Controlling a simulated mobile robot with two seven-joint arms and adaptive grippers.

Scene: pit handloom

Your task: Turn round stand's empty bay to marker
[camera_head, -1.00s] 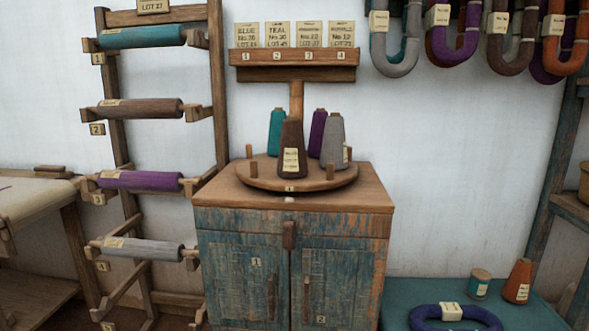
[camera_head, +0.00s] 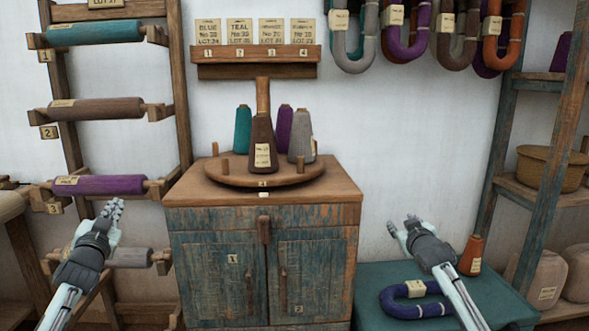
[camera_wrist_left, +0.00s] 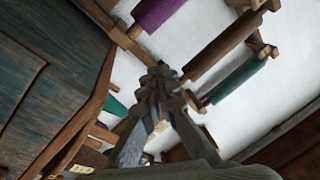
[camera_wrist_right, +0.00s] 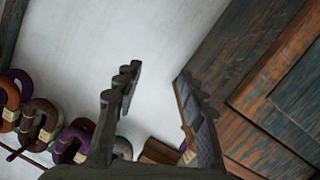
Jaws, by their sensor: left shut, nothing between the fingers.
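The round wooden stand (camera_head: 225,180) sits on the cabinet, around a wooden post. It carries a teal cone (camera_head: 243,130), a brown cone (camera_head: 262,145) at the front, a purple cone (camera_head: 284,126) and a grey cone (camera_head: 301,137). Short bare pegs stand near its rim at left (camera_head: 225,167) and right (camera_head: 305,166). A tag (camera_head: 263,183) is on its front rim, above a small pale marker (camera_head: 264,194) on the cabinet's edge. My left gripper (camera_head: 114,208) is shut and empty, left of the cabinet. My right gripper (camera_head: 401,228) is open and empty, right of it. Neither touches the stand.
The blue-green cabinet (camera_head: 260,265) stands between my arms. A rack with rolls (camera_head: 95,110) is at left, close to my left gripper. A shelf stands at far right.

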